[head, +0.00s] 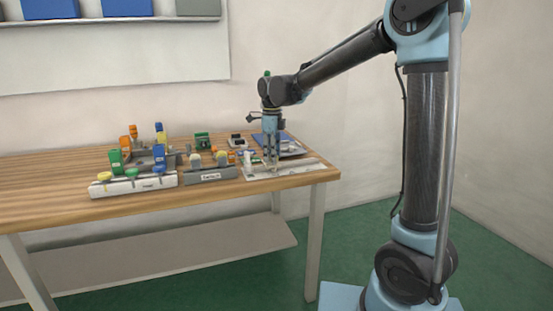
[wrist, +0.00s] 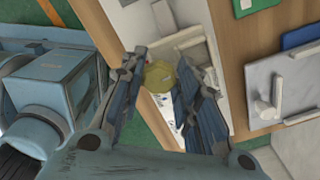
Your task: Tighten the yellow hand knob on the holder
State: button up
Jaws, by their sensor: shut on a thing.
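The yellow hand knob (wrist: 159,77) shows in the wrist view between the two fingers of my gripper (wrist: 160,68). The fingers are shut on it. The knob stands on a pale holder (wrist: 196,52), partly covered by the fingers. In the head view my gripper (head: 271,158) points straight down over the right end of the bench, at the pale plate (head: 300,170) near the front edge. The knob itself is too small and hidden to make out there.
On the wooden bench (head: 50,190), a white rack (head: 135,186) with coloured clamps and knobs stands left, and a grey block (head: 212,175) stands nearer my gripper. A grey tray (head: 290,149) lies behind it; it also shows in the wrist view (wrist: 285,85). The bench's far left is clear.

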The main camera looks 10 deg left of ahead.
jog(key=o, duration=0.8)
jog(key=shift+c, duration=0.2)
jog(key=shift+r, duration=0.1)
jog(key=shift+r, duration=3.65)
